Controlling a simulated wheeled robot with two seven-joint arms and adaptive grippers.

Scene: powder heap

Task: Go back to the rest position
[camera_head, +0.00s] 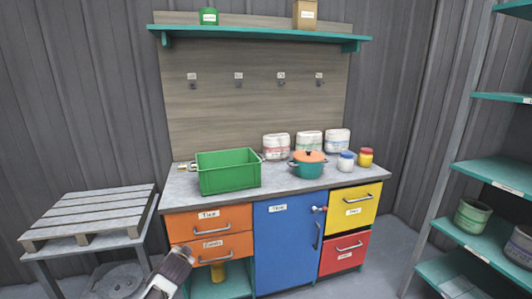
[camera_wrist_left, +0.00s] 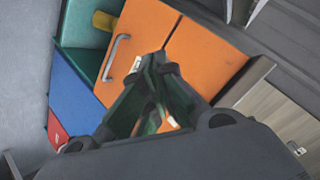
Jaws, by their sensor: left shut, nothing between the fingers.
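My left gripper (camera_head: 183,256) shows at the bottom left of the head view, in front of the orange drawers (camera_head: 209,222) of the workbench. In the left wrist view its fingers (camera_wrist_left: 160,66) meet at their tips, shut and empty. Orange drawer fronts and a drawer handle (camera_wrist_left: 116,57) lie beyond the fingers there. I cannot tell the exact gap to them. My right gripper is in neither view.
A green crate (camera_head: 228,180), a lidded pot (camera_head: 308,164), jars and white bags stand on the workbench. A pallet (camera_head: 90,213) lies on a low table at left. A teal shelf rack (camera_head: 492,173) stands at right. Floor before the blue door (camera_head: 285,245) looks clear.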

